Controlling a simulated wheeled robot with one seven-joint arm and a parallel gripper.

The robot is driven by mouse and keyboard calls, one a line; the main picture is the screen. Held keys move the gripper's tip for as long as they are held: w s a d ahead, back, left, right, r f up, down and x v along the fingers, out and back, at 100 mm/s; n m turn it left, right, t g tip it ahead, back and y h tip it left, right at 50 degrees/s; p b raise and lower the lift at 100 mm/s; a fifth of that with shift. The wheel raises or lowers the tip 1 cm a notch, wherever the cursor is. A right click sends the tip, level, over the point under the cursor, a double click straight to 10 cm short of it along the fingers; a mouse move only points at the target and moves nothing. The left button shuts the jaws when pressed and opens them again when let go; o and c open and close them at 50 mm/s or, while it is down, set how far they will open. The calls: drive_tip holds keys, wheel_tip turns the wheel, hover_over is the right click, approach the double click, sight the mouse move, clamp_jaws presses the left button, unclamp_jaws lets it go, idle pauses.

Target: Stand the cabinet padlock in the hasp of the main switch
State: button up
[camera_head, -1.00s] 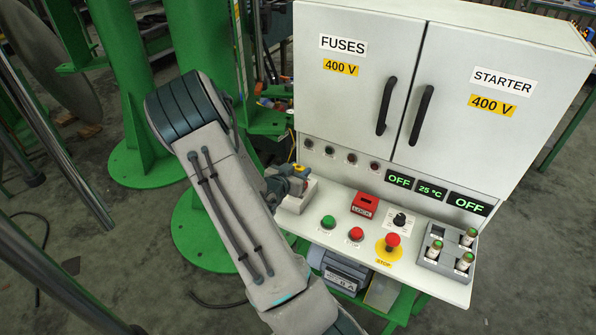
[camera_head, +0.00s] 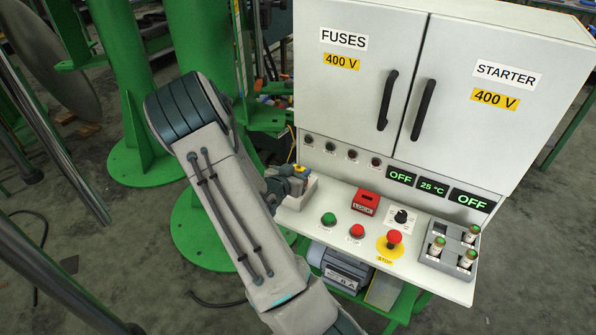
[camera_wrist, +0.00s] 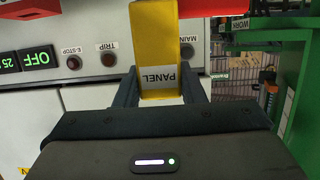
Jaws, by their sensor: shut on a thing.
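The padlock is a yellow block labelled PANEL (camera_wrist: 158,50). In the wrist view it stands between the two dark fingers of my gripper (camera_wrist: 160,92), which are shut on its sides. Its shackle is not clearly visible. A red part (camera_wrist: 195,8) crosses the top of the wrist view near the padlock's far end. It may belong to the main switch; I cannot tell whether they touch. In the head view my gripper (camera_head: 290,180) is at the left end of the desk, beside a pale box (camera_head: 302,192). I cannot make out the hasp.
The white cabinet (camera_head: 365,105) rises behind the desk, with black door handles.

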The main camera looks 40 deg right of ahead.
drive_tip(key=shift+f+b, duration=1.1)
drive_tip(key=shift+f, duration=0.1)
drive_tip(key=o, duration=1.1)
drive_tip(key=shift+o, duration=0.2)
drive_tip(key=v, duration=1.3)
drive_tip(key=shift+a+r, duration=0.15)
drive_tip(key=shift+a, duration=0.25)
